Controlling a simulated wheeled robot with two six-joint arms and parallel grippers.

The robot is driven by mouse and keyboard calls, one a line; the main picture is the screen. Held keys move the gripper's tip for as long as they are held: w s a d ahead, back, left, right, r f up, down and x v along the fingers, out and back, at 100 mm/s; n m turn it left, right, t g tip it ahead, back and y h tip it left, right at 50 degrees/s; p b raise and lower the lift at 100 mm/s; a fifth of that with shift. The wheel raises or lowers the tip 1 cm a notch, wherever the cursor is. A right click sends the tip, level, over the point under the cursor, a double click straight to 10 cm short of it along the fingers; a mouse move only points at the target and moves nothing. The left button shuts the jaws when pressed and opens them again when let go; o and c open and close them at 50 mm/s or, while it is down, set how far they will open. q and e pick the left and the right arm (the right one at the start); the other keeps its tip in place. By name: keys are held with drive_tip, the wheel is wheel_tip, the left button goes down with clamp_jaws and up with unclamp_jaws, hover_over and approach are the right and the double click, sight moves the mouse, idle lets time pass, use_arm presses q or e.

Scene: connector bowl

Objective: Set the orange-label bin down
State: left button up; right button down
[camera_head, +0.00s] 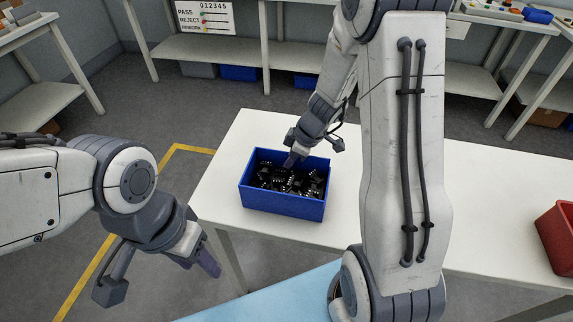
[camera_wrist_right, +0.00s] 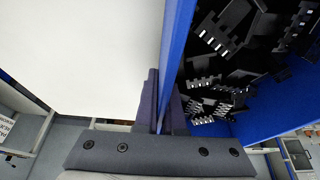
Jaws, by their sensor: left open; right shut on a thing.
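A blue bin (camera_head: 283,205) full of black connectors is at the left part of the white table; no orange label shows on the sides I see. It looks level, and no clear gap shows under it, but I cannot tell whether its base touches the table. My right gripper (camera_head: 292,160) is shut on the bin's far wall. In the right wrist view its fingers (camera_wrist_right: 163,105) pinch the blue wall (camera_wrist_right: 176,45), with connectors on the right side. My left gripper (camera_head: 205,262) is open and empty, left of the table and apart from the bin.
The white table (camera_head: 225,190) has bare room around the bin. A red bin (camera_head: 556,236) stands at the right edge of view. A light blue surface (camera_head: 270,300) lies in front. Shelves with a sign (camera_head: 205,17) stand behind. My right arm hides the table's middle.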

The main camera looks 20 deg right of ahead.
drive_tip(key=shift+f, duration=0.15)
drive_tip(key=c, duration=1)
unclamp_jaws()
